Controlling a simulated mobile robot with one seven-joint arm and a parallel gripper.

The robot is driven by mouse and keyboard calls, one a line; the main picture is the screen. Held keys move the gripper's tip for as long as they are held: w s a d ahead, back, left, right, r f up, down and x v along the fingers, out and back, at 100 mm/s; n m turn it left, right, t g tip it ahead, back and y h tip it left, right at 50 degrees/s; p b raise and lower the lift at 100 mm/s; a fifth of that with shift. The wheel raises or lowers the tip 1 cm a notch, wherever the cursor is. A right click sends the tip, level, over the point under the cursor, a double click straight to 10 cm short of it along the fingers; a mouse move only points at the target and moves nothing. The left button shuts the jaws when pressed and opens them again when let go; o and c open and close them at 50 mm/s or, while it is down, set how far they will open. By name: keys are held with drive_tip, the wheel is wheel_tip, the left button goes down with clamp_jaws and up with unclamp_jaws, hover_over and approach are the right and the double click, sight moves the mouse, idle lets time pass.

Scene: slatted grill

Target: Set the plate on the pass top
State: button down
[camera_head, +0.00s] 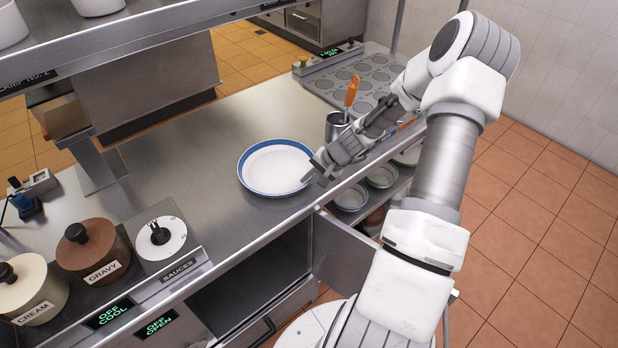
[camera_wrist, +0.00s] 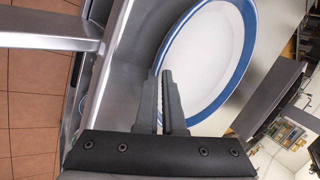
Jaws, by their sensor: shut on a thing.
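A white plate (camera_head: 275,165) with a blue rim is over the steel counter (camera_head: 215,150), near its front edge. It looks level; whether it rests on the counter or hangs just above it I cannot tell. My gripper (camera_head: 311,174) is shut on the plate's right rim. In the wrist view the fingers (camera_wrist: 171,78) close at the rim of the plate (camera_wrist: 205,60), which runs out of the top of the picture. A raised steel shelf (camera_head: 150,38) stands over the counter at the back left; no label in view names the pass top.
Gravy (camera_head: 93,250) and cream (camera_head: 30,289) pots and a sauces pot (camera_head: 161,238) stand at the left. A metal pot with an orange-handled utensil (camera_head: 351,92) is beyond my gripper. A cabinet door (camera_head: 345,253) hangs open below. The counter behind the plate is clear.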

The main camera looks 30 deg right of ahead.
drive_tip(key=shift+f+b, duration=0.2)
drive_tip(key=shift+b, duration=0.1)
drive_tip(key=c, duration=1)
unclamp_jaws()
drive_tip(key=shift+r, duration=0.1)
drive_tip(key=shift+r+p, duration=0.2)
drive_tip(key=shift+p, duration=0.2)
drive_tip(key=shift+s+d+r, duration=0.2)
drive_tip(key=shift+r, duration=0.05)
drive_tip(key=b+v, duration=0.1)
drive_tip(key=v, duration=1)
drive_tip(key=shift+a, duration=0.1)
